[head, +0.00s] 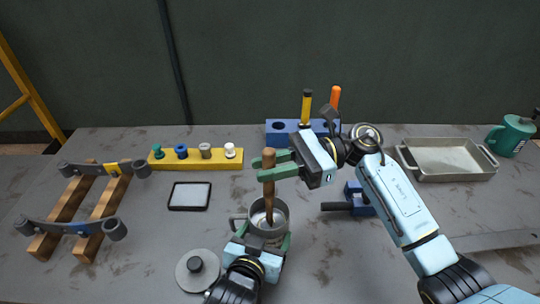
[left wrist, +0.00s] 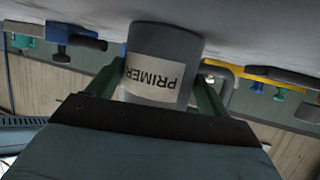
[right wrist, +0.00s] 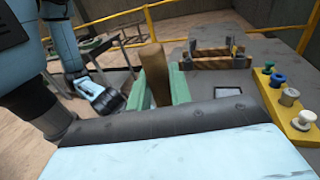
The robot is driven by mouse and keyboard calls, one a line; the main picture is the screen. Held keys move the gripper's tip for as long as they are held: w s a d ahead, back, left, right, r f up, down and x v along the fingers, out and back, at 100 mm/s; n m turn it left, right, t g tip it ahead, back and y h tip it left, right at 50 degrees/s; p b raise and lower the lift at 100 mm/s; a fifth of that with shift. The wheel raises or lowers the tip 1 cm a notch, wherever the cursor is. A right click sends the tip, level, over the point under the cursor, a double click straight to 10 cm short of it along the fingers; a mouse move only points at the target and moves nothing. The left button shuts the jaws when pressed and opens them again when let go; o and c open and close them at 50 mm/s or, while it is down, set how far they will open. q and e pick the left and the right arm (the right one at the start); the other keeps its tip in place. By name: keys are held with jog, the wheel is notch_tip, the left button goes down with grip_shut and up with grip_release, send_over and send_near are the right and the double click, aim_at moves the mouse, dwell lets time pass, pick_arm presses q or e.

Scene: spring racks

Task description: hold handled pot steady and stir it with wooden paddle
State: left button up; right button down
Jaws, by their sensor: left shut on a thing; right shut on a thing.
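The handled pot (head: 279,215) is a grey metal pot on the table's middle, its handle toward the left. In the left wrist view the pot (left wrist: 175,50) bears a label reading PRIMER. My left gripper (head: 262,240) is shut on the pot, one finger on each side of its body. The wooden paddle (head: 269,200) stands nearly upright with its lower end inside the pot. My right gripper (head: 268,167) is shut on the paddle's upper part. In the right wrist view the paddle (right wrist: 155,75) sits between the green fingers. The paddle's lower tip is hidden in the pot.
A round lid (head: 187,268) lies left of my left gripper. A blue clamp (head: 358,205) lies right of the pot. A yellow rack (head: 220,163) with several knobs, a blue block (head: 277,138) and a tray (head: 445,175) stand behind. A small framed panel (head: 190,196) lies left.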

jog(key=shift+f, duration=1.95)
jog(key=c, duration=1.9)
grip_release()
grip_shut()
